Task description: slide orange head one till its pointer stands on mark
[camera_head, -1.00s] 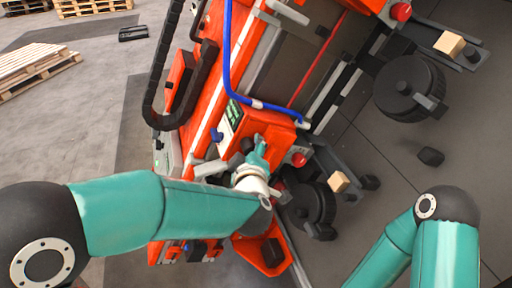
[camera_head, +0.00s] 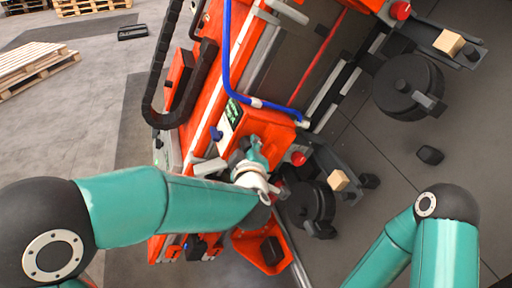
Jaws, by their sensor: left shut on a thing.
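The orange head (camera_head: 262,125) sits on the rail of the gantry, with a small green display (camera_head: 234,113) on its left side and a blue knob (camera_head: 215,134) beside it. My left gripper (camera_head: 243,158) is at the front of this head, shut on part of it; my own wrist hides most of the fingers and what they hold. The pointer and the mark cannot be made out. My right arm (camera_head: 425,235) shows at the lower right, but its gripper is not in view.
A blue hose (camera_head: 226,60) and a black cable chain (camera_head: 163,100) run beside the head. Black wheels (camera_head: 408,87) with wooden blocks (camera_head: 449,43) stand at the right. A red button (camera_head: 299,159) is close to my left wrist. Wooden pallets (camera_head: 35,66) lie at the far left.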

